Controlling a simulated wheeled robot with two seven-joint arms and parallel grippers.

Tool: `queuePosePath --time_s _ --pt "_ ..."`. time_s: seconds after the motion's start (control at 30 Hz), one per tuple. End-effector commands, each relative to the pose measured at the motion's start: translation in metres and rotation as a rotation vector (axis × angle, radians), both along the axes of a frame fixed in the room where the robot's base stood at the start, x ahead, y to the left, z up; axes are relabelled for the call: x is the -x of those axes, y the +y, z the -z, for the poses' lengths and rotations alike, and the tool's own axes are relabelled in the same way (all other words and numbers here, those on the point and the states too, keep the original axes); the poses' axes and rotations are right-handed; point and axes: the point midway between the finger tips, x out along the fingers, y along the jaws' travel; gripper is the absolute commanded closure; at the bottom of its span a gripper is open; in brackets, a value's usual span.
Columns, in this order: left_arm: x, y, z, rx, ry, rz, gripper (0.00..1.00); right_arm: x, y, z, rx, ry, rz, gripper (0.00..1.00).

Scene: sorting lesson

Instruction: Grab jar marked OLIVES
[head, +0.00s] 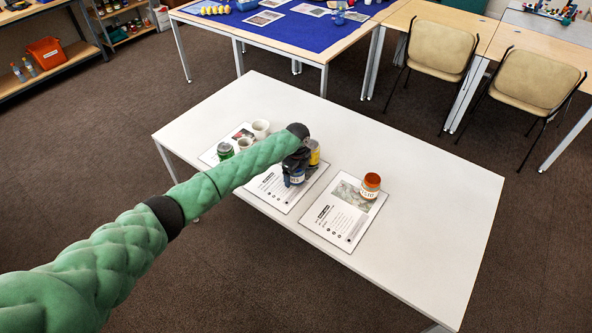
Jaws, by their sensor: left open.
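My left gripper (299,163) is dark and points down over the middle of the white table (430,215). It is open, at a jar with a blue label (295,179), and hides the jar's upper part. I cannot tell whether the fingers touch it. A yellow jar (314,155) stands just behind and to the right, partly hidden. A jar with an orange-red lid (370,186) and a pale label stands on the right-hand sheet. The label lettering is too small to read surely, so I cannot tell which jar says OLIVES. My right gripper is out of view.
Printed sheets lie under the jars, including the right-hand sheet (336,218). A green can (225,151) and white cups (261,129) stand at the left, near my left arm. The table's right side is clear. Tan chairs (440,50) stand behind.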

Motion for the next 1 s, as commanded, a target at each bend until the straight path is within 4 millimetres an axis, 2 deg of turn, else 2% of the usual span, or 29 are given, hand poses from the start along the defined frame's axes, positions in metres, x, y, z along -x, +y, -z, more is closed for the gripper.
queuePosePath --time_s 0.23,0.27,0.5,0.9,0.97,1.0 --pt "0.0 0.0 0.002 0.0 0.0 0.0 0.14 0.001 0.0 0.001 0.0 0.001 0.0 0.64" --pt "0.0 0.0 0.002 0.0 0.0 0.0 0.17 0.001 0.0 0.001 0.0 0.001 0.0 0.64" --pt "0.0 0.0 0.001 0.0 0.0 0.0 0.65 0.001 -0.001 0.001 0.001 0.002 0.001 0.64" --pt "-0.001 0.0 -0.005 0.001 -0.002 0.0 0.66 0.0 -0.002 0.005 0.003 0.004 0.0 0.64" --pt "-0.001 0.0 -0.01 0.002 -0.002 0.0 0.66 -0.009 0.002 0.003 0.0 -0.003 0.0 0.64" --pt "-0.001 0.0 -0.015 0.002 -0.004 0.0 0.66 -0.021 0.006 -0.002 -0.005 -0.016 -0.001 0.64"
